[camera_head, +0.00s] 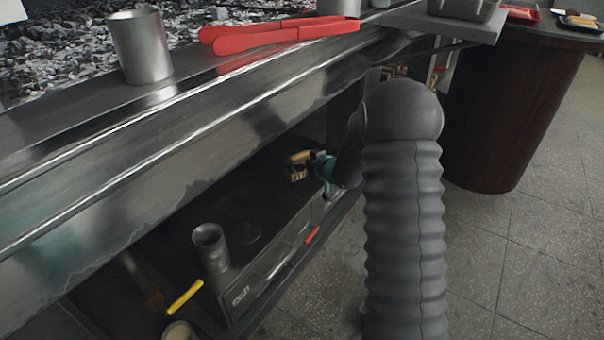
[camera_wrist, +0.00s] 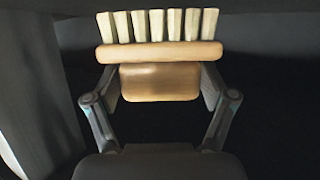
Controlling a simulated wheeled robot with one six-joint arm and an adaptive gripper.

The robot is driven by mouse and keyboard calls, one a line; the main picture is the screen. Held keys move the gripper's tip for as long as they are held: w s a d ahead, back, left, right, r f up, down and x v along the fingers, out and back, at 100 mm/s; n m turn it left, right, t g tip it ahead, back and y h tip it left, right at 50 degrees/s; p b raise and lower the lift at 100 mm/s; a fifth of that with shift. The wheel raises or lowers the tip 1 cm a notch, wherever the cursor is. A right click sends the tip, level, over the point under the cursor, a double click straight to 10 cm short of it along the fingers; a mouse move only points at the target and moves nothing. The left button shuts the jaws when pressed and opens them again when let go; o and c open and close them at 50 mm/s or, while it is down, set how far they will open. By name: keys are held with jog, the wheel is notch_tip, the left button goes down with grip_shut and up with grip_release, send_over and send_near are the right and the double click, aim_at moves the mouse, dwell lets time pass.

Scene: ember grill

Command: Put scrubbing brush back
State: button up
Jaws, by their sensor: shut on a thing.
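The scrubbing brush (camera_wrist: 160,54) has a tan wooden body and a row of pale bristle tufts. In the wrist view my gripper (camera_wrist: 160,84) is shut on its block, one finger on each side, with the bristles pointing up in the picture. In the head view my gripper (camera_head: 311,165) holds the brush (camera_head: 298,170) inside the dark space under the steel counter, above the lower shelf. Part of my arm hides what lies behind it.
A steel cup (camera_head: 210,246) stands on the lower shelf (camera_head: 185,222). Above is the counter edge (camera_head: 190,130), with a metal cup (camera_head: 140,46) and red-handled tongs (camera_head: 278,36). A yellow handle (camera_head: 185,298) and a red handle (camera_head: 312,235) show at the shelf front. A round table (camera_head: 510,110) stands right.

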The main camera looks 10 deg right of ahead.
jog(key=shift+f+b, duration=0.5)
jog(key=shift+f, duration=1.45)
jog(key=shift+f, duration=0.1)
jog(key=o, duration=1.2)
